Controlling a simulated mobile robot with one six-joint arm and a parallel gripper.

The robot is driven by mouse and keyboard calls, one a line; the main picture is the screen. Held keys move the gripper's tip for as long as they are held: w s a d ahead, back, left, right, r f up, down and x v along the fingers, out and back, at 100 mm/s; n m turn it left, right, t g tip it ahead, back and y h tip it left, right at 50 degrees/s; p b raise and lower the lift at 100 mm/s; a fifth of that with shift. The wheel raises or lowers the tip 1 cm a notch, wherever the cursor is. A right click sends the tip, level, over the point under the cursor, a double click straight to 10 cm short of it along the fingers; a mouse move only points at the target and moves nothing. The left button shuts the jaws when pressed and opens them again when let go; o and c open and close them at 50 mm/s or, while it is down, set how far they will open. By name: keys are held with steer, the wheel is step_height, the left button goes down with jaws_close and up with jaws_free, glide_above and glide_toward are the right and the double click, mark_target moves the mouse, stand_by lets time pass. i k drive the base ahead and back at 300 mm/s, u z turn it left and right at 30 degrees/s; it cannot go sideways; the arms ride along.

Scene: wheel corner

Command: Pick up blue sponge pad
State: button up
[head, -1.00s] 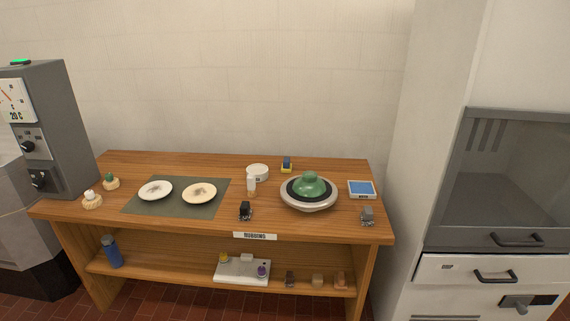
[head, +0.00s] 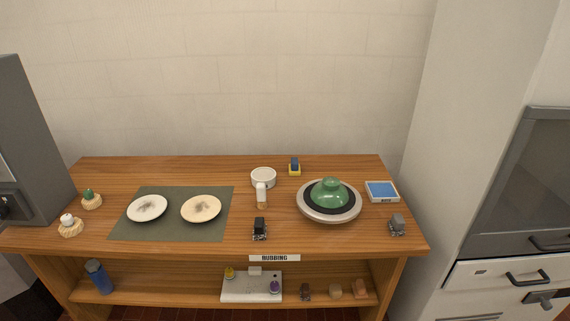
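A flat blue pad (head: 382,190) lies in a shallow white tray (head: 384,201) at the right end of the wooden table, beside the grey wheel. A small dark blue and yellow block (head: 294,167) stands near the table's back edge; it too could be a sponge, and I cannot tell which of the two the task names. Nothing covers either one. My gripper is not in view.
A green lidded piece (head: 331,192) sits on the round wheel (head: 329,213). Two plates lie on a green mat (head: 172,230).

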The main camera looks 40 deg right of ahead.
mark_target(294, 167)
steer(key=u, duration=0.15)
steer(key=i, duration=0.85)
steer(key=u, duration=0.4)
